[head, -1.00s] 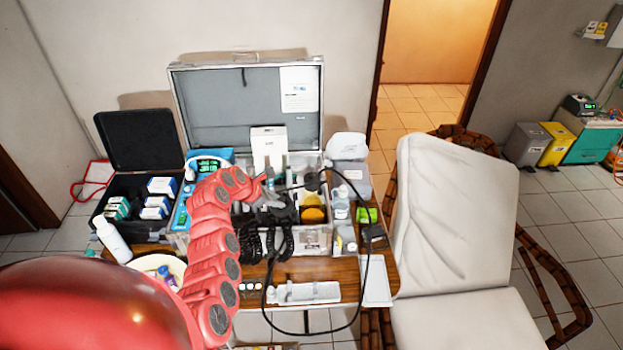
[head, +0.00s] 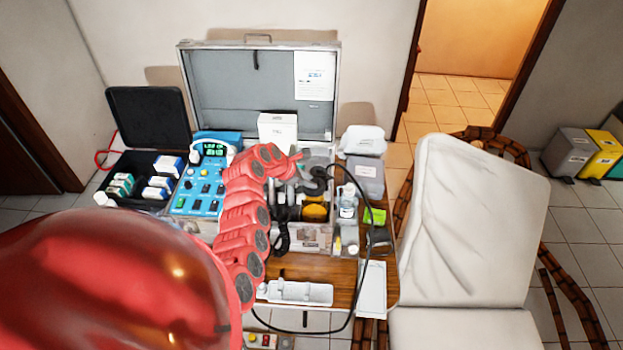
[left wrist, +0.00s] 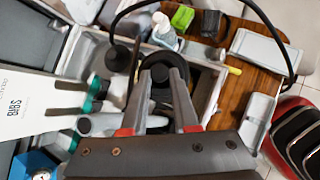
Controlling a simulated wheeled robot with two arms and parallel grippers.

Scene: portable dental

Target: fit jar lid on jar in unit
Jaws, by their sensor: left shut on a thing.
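My left gripper (left wrist: 163,72) is shut on a dark round lid (left wrist: 178,66) with a raised centre knob, seen between the fingertips in the left wrist view. In the head view the left gripper (head: 298,166) is small and partly hidden by my red arm, over the open case, which I take as the unit (head: 325,238). A round amber-topped thing (head: 314,212), possibly the jar, sits in the case's front right compartment. In the wrist view the held lid and fingers hide what lies beneath, so I cannot tell whether the lid touches a jar. My right gripper is not in view.
A white box (head: 278,132) stands at the back of the case. A black cable (head: 346,322) loops over the right side.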

